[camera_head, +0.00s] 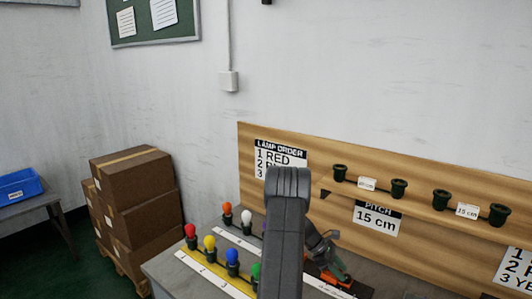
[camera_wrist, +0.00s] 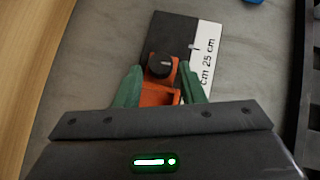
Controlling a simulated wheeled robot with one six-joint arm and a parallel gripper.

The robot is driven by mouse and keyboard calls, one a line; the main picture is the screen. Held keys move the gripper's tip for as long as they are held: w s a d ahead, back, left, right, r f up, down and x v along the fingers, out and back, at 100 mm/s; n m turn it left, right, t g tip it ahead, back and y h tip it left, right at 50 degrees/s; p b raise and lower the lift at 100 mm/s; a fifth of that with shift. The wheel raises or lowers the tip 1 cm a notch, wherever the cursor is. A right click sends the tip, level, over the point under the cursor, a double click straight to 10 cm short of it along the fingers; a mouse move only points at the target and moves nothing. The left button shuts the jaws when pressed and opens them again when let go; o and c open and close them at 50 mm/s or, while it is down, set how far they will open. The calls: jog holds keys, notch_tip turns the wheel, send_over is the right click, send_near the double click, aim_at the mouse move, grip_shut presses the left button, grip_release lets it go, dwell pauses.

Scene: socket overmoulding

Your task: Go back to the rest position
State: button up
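My gripper (camera_head: 334,262) is low over the bench at the right of my arm in the head view, tilted down. In the wrist view its two green fingers (camera_wrist: 160,68) are spread apart, one on each side of an orange tool with a black knob (camera_wrist: 161,66). The fingers look open, but I cannot tell whether they touch the tool. The orange tool (camera_head: 322,276) sits on a dark plate (camera_wrist: 172,32) with a white scale marked 25 cm (camera_wrist: 207,55). My arm hides part of the bench in the head view.
Coloured bulbs (camera_head: 210,243) stand in rows on the bench at the left of my arm. A wooden board (camera_head: 430,240) with dark sockets (camera_head: 399,189) and labels rises behind. Cardboard boxes (camera_head: 135,190) and a blue bin (camera_head: 15,187) are at the left. Space above the bench is clear.

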jog(key=shift+x, duration=1.15)
